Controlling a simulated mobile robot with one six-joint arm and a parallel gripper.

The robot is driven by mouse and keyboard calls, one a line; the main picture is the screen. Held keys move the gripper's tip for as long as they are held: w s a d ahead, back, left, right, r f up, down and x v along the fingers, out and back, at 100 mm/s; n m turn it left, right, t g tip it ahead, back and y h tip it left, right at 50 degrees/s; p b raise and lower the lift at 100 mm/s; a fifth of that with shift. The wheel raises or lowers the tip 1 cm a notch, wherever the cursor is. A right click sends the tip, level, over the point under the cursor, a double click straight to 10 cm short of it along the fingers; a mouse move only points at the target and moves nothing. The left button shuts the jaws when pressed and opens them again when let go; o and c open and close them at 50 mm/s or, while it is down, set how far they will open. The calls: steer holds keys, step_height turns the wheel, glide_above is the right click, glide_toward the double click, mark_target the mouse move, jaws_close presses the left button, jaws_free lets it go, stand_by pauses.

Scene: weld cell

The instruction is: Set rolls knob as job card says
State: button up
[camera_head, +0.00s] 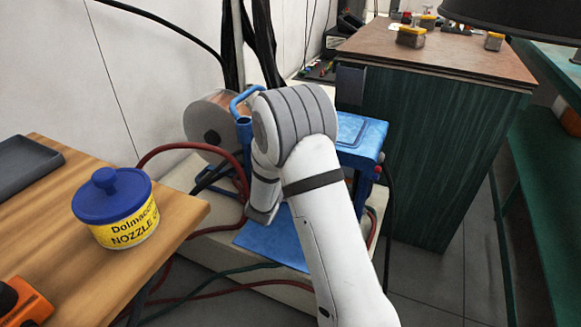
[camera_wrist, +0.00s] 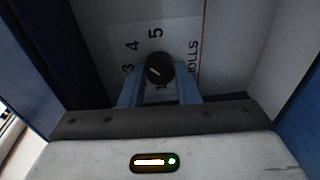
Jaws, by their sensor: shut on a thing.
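In the wrist view, the black round rolls knob (camera_wrist: 160,67) sits on a pale dial plate (camera_wrist: 188,50). The knob has a short slanted white mark. I cannot tell for sure which number it points at. My gripper (camera_wrist: 160,80) has its two blue fingers on either side of the knob, shut on it. In the head view my arm hides the gripper and knob in front of the blue machine (camera_head: 362,136). I see no job card.
A wooden table (camera_head: 95,268) at left bears a yellow nozzle tub (camera_head: 125,225) with a blue lid, a grey tray (camera_head: 22,165) and an orange tool (camera_head: 20,302). A wire spool (camera_head: 205,128) and hoses lie near the arm. A green cabinet (camera_head: 430,150) stands right.

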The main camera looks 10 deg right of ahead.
steer(key=shift+s+d+f, duration=0.1)
steer(key=shift+d+f, duration=0.05)
steer(key=o, duration=1)
steer(key=p+v, duration=0.2)
steer(key=v, duration=0.6)
